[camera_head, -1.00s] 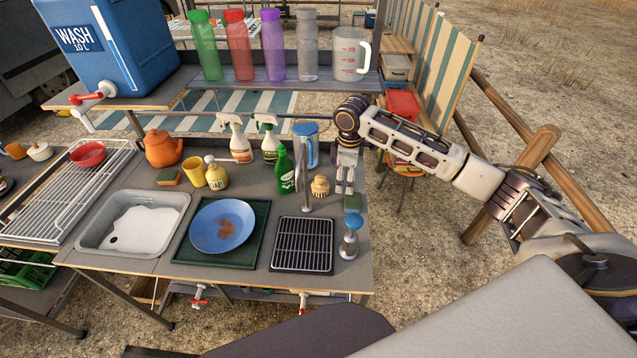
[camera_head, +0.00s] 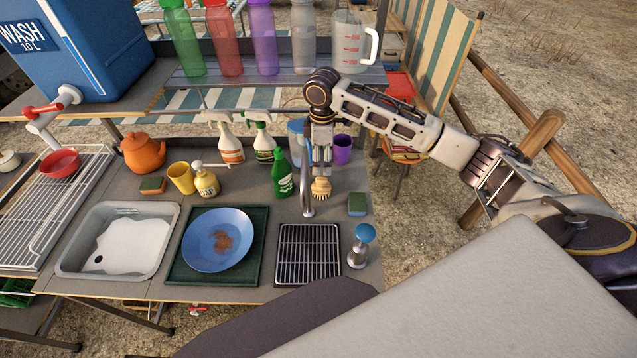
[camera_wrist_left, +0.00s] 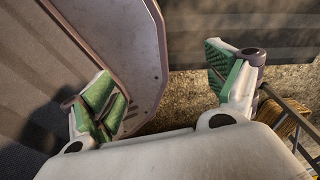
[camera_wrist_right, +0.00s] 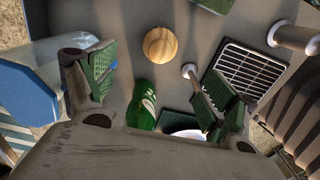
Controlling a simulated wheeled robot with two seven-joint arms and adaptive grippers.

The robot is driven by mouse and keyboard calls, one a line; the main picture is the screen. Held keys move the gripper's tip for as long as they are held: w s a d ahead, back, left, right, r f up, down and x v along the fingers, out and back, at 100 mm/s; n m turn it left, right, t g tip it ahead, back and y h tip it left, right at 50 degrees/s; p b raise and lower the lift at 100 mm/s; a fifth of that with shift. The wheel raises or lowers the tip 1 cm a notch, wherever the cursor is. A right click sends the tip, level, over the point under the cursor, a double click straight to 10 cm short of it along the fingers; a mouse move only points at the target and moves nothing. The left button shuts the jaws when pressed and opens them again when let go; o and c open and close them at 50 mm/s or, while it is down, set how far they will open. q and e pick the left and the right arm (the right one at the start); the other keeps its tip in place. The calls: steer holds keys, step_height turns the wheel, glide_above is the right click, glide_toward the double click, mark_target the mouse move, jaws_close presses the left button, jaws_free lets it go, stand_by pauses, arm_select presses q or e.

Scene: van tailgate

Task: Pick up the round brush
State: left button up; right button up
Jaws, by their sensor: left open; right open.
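The round brush (camera_head: 321,189), a tan wooden knob with pale bristles, stands on the counter behind the tap, beside the green bottle (camera_head: 282,174). My right gripper (camera_head: 321,164) points down just above and behind it in the head view. In the right wrist view the brush (camera_wrist_right: 160,44) lies beyond the open, empty fingers (camera_wrist_right: 163,84), in the gap between them and apart from both. My left gripper (camera_wrist_left: 166,78) shows only in the left wrist view, open and empty.
The tap (camera_head: 308,190) rises close to the brush's left. A black rack (camera_head: 308,254) and a blue-topped plunger-like item (camera_head: 361,246) are in front.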

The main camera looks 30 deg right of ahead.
mark_target(322, 179)
steer(key=shift+s, duration=0.1)
steer(key=shift+f+p, duration=0.3)
steer(key=shift+f, duration=4)
arm_select(q)
steer(key=shift+s+r, duration=0.25)
steer(key=shift+r, duration=0.05)
arm_select(e)
steer(key=shift+f+p, duration=0.5)
steer(key=shift+f, duration=2.1)
arm_select(q)
steer(key=shift+r, duration=0.45)
arm_select(e)
steer(key=shift+c, duration=0.4)
steer(key=c, duration=1.1)
